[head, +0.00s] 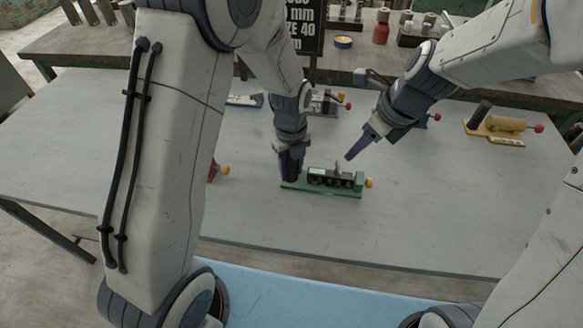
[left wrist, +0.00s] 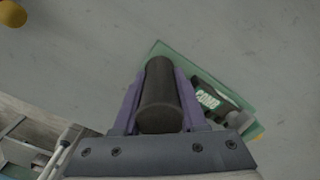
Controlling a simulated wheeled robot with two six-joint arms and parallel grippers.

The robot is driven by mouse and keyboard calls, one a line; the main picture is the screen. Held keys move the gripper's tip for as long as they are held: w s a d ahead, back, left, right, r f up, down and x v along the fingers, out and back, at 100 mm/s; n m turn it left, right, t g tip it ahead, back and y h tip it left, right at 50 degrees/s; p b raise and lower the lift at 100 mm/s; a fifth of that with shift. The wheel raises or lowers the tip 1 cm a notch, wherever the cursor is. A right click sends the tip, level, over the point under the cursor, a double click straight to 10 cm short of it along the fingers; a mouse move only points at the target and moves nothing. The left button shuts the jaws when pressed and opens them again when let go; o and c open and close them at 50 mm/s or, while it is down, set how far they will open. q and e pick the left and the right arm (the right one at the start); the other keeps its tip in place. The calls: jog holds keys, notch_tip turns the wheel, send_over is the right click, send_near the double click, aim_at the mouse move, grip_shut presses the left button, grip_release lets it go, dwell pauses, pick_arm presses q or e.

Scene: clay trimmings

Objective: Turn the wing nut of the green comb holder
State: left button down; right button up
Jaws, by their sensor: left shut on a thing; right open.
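The green comb holder (head: 322,191) lies on the grey table, with a dark block on its base and a yellow knob (head: 369,183) at its right end. A small grey upright piece, perhaps the wing nut (head: 338,168), stands on the block. My left gripper (head: 290,172) is shut on the holder's black upright handle at its left end. The left wrist view shows this black handle (left wrist: 160,95) between the purple fingers, beside a label reading COMB (left wrist: 207,99). My right gripper (head: 356,150) is open and empty, above and just right of the grey piece, apparently apart from it.
A yellow holder (head: 497,124) with a red knob stands at the right. Other holders, partly hidden by my arms, stand behind and to the left, one with a red body (head: 213,170). The table (head: 430,225) is clear in front and to the right.

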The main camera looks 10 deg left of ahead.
aim_at(339, 167)
jog(key=shift+c, duration=0.7)
jog(key=w+a+r+n+g+h, duration=0.1)
jog(key=a+n+h, duration=0.1)
jog(key=n, duration=1.2)
jog(key=w+a+r+n+g+h, duration=0.1)
jog(key=r+n, duration=0.1)
jog(key=n, duration=1.2)
notch_tip(339, 167, down, 12)
jog(key=shift+w+a, duration=0.1)
jog(key=shift+a, duration=0.05)
